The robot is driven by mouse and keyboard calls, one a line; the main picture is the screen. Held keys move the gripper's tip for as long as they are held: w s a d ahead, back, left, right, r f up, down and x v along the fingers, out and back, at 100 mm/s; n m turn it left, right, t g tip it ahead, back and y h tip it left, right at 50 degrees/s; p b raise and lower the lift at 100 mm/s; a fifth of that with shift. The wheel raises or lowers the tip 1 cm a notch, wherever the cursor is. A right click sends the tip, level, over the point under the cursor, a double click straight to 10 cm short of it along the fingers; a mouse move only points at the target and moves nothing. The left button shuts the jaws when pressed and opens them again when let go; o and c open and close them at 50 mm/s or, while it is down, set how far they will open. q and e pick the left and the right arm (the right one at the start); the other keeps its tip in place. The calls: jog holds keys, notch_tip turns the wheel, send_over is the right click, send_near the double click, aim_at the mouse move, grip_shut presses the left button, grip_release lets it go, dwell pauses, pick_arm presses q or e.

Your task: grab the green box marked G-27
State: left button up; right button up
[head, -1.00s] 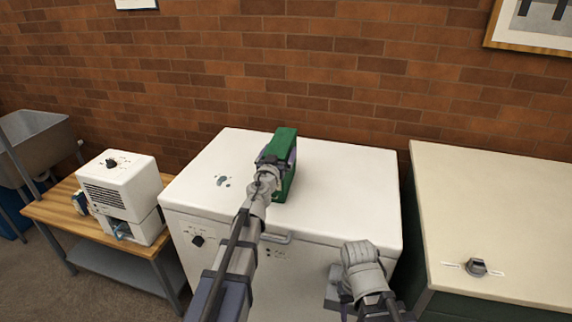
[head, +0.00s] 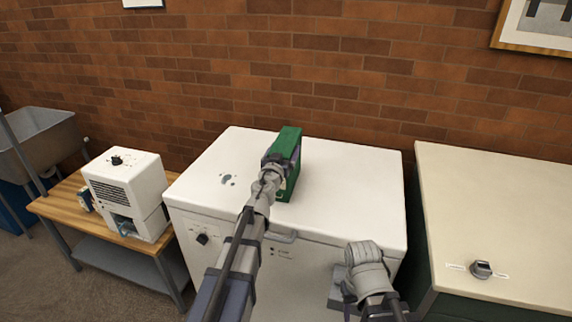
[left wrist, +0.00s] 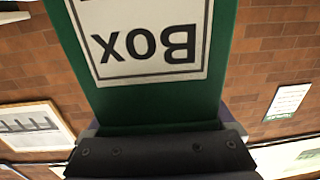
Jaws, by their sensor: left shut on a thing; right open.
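A green box (head: 291,146) stands upright over the middle of the white chest's top (head: 345,175). I cannot tell whether its base touches the lid. My left gripper (head: 273,163) is shut on the box's near side. In the left wrist view the green box (left wrist: 150,108) fills the middle, between the jaws (left wrist: 160,140). Its white label (left wrist: 150,40) reads "Box" upside down; no G-27 marking is readable. My right gripper (head: 342,287) is open and empty, low at the chest's front; its fingers are hardly visible.
A pale-topped cabinet (head: 500,215) with a knob stands at the right. A wooden bench (head: 60,208) at the left holds a small white machine (head: 125,185). A grey sink (head: 40,135) is at far left. The brick wall (head: 230,70) is close behind.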

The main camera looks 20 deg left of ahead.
pick_arm(q)
grip_shut()
jog(key=shift+r, duration=0.15)
